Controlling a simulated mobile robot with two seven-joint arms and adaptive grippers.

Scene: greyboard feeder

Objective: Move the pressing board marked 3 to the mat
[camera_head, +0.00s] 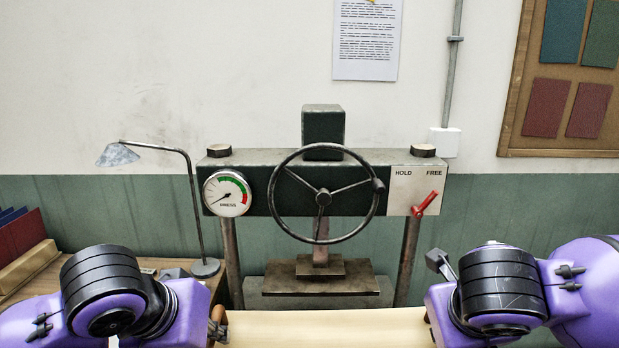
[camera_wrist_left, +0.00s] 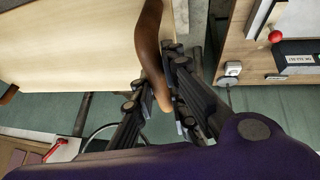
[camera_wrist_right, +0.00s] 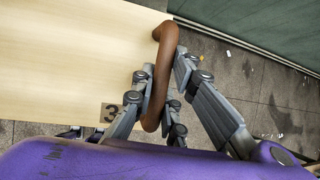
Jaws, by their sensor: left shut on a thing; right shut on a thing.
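The pressing board (camera_head: 320,328), pale wood with brown end handles, lies across the bottom of the head view in front of the press. The right wrist view shows its mark 3 (camera_wrist_right: 109,113) near one handle. My left gripper (camera_wrist_left: 160,85) is shut on one brown handle (camera_wrist_left: 150,40), which passes between its fingers. My right gripper (camera_wrist_right: 164,75) is shut on the other brown handle (camera_wrist_right: 162,62). In the head view both wrists flank the board; the fingers are mostly hidden there. I cannot make out the mat in any view.
The press with handwheel (camera_head: 320,195) and gauge (camera_head: 228,193) stands behind the board. Its red lever (camera_head: 426,203) leans toward FREE. A lamp (camera_head: 190,200) stands on the wooden bench (camera_head: 70,280) at left, near books (camera_head: 20,232). Bare floor (camera_wrist_right: 255,90) shows beyond the right handle.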

